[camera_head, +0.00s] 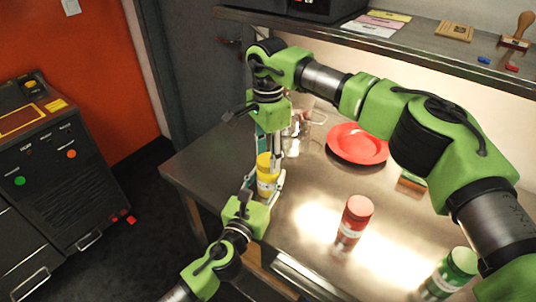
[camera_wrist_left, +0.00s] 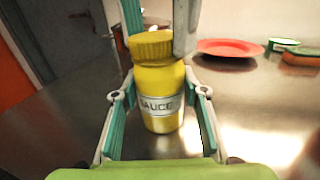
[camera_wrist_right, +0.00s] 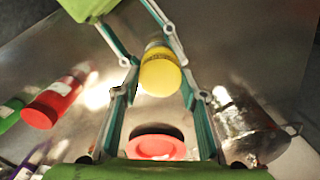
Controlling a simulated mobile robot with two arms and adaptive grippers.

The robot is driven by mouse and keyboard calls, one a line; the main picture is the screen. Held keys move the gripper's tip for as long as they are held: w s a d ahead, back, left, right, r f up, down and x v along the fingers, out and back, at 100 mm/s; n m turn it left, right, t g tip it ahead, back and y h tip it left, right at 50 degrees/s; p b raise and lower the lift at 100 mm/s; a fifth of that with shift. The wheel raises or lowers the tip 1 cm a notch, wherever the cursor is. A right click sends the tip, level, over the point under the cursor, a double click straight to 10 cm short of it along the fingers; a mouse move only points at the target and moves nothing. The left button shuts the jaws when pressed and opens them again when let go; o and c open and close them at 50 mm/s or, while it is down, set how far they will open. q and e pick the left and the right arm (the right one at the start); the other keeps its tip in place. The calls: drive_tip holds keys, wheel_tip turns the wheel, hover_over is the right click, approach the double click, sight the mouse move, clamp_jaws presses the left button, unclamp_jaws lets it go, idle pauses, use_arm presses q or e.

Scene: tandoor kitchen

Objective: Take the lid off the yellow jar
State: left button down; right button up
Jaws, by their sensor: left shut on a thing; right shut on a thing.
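The yellow jar (camera_head: 266,186) stands upright near the left edge of the steel table, and its SAUCE label faces the left wrist camera (camera_wrist_left: 160,108). Its ribbed yellow lid (camera_wrist_left: 152,45) sits on top of the jar. My left gripper (camera_wrist_left: 160,118) is shut around the jar's body from the near side, low down. My right gripper (camera_head: 269,156) comes down from above and is shut on the lid, which lies between its fingers in the right wrist view (camera_wrist_right: 160,76). The right fingers hide part of the lid and neck in the head view.
A red plate (camera_head: 357,144) lies behind and right of the yellow jar. A red jar (camera_head: 355,218) and a green jar (camera_head: 456,270) stand to the right. A sponge (camera_head: 412,181) lies near the plate. A shelf (camera_head: 400,52) runs above the table's back.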

sight(268, 159)
drive_tip(key=n, duration=0.3)
drive_tip(key=shift+r, duration=0.2)
idle(0.5)
drive_tip(key=shift+r, duration=0.95)
drive_tip(key=shift+r, duration=2)
use_arm(q)
drive_tip(key=c, duration=1.2)
unclamp_jaws()
drive_tip(key=shift+o, duration=0.2)
